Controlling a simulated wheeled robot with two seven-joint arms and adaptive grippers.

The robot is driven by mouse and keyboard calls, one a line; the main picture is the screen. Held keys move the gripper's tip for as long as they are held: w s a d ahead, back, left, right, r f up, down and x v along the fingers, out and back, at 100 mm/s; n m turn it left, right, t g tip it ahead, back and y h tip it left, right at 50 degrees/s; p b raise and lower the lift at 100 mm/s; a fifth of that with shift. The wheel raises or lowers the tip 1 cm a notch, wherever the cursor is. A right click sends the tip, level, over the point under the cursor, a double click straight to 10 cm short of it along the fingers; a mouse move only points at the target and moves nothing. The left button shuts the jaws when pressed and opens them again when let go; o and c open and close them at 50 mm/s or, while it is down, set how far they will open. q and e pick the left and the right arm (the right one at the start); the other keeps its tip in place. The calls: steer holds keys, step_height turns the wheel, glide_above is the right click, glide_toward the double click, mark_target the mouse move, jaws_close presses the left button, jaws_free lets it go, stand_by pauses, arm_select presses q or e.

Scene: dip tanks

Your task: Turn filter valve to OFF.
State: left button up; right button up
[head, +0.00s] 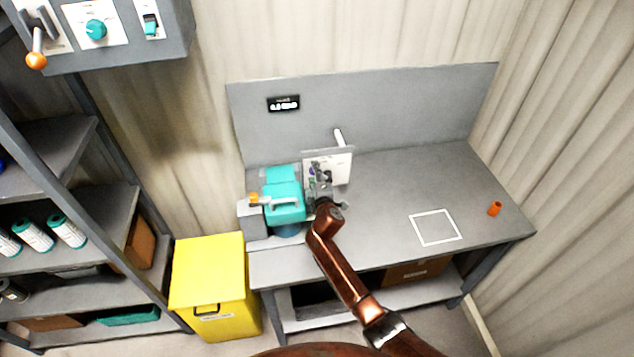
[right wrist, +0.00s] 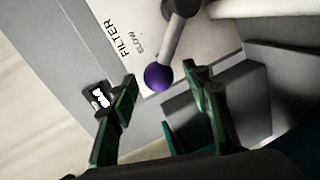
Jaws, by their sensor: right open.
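The filter valve has a grey lever (right wrist: 175,38) with a purple ball knob (right wrist: 158,78), in front of a white plate (right wrist: 134,40) lettered "FILTER" and "SLOW". In the head view the white plate (head: 340,166) stands upright on the bench, partly hidden by my right gripper (head: 318,188). In the right wrist view my right gripper (right wrist: 161,82) is open, with its green fingers on either side of the purple knob. The knob appears between the fingertips with gaps on both sides; I cannot tell its exact depth. My left gripper is not in view.
A teal machine with a pale handle (head: 280,203) stands beside the plate. A yellow bin (head: 208,272), a shelf rack (head: 65,160) and a wall control box (head: 120,50) are at left.

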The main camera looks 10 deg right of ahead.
steer(key=s+r, duration=0.2)
steer(key=s, duration=0.9)
steer(key=shift+s+r, duration=0.15)
steer(key=shift+d, duration=0.15)
